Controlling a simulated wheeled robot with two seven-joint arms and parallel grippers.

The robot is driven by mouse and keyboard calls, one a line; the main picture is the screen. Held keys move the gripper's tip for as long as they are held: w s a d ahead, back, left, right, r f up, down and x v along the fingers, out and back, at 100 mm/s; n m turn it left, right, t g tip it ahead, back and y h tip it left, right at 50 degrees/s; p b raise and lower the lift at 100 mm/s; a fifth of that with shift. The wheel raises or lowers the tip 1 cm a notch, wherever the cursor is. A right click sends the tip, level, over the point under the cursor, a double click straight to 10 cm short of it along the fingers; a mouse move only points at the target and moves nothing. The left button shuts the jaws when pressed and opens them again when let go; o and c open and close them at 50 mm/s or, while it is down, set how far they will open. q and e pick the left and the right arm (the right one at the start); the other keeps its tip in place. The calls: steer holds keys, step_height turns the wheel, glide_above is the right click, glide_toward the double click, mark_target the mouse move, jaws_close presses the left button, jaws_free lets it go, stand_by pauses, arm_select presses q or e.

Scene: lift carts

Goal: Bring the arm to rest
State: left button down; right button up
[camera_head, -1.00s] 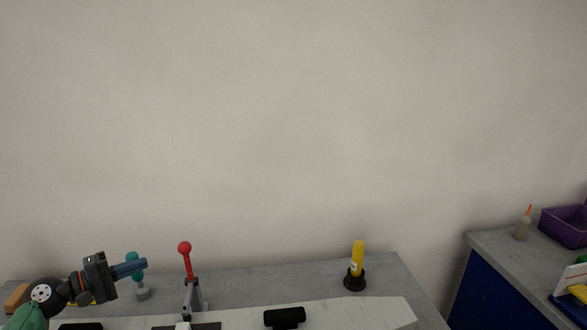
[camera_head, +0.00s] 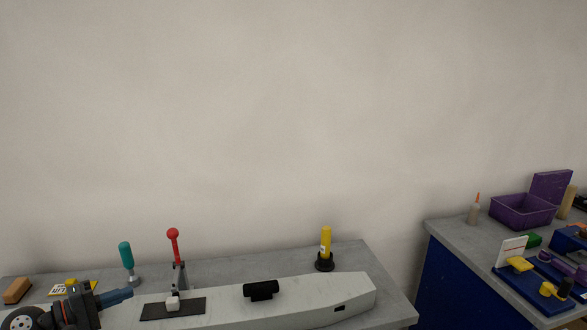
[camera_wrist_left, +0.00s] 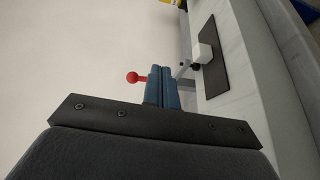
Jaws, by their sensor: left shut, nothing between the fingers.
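My left gripper (camera_head: 121,296) is at the lower left of the head view, with its blue fingers pointing right. In the left wrist view its blue fingers (camera_wrist_left: 163,88) lie together with nothing between them. The gripper is in front of the bench, left of a lever with a red ball knob (camera_head: 173,233). The red knob also shows in the left wrist view (camera_wrist_left: 133,77), beyond the fingertips. My right gripper is not in view.
A long pale beam (camera_head: 330,300) with a black handle (camera_head: 261,290) lies on the grey bench. A teal-handled tool (camera_head: 126,256) and a yellow cylinder (camera_head: 326,243) stand behind it. At right, another bench holds a purple box (camera_head: 522,212) and a blue tray (camera_head: 530,293).

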arm_select(q)
steer(key=s+d+f+m+g+y, duration=0.35)
steer(key=s+d+f, duration=0.6)
steer(key=f, duration=0.35)
steer(key=s+d+f+m+g+y, duration=0.3)
steer(key=s+d+f+m+y, duration=0.2)
steer(key=s+d+f, duration=0.6)
steer(key=s+f+m+g+y, duration=0.1)
steer(key=s+f+m+y, duration=0.2)
steer(key=s, duration=0.6)
steer(key=s+d+f+g, duration=0.1)
steer(key=d+f, duration=0.1)
steer(key=f, duration=0.5)
steer(key=s+d+f+n+g, duration=0.1)
steer(key=d+f, duration=0.2)
steer(key=f, duration=0.4)
steer(key=shift+d+f, duration=0.15)
steer(key=shift+f, duration=0.2)
steer(key=shift+g, duration=0.25)
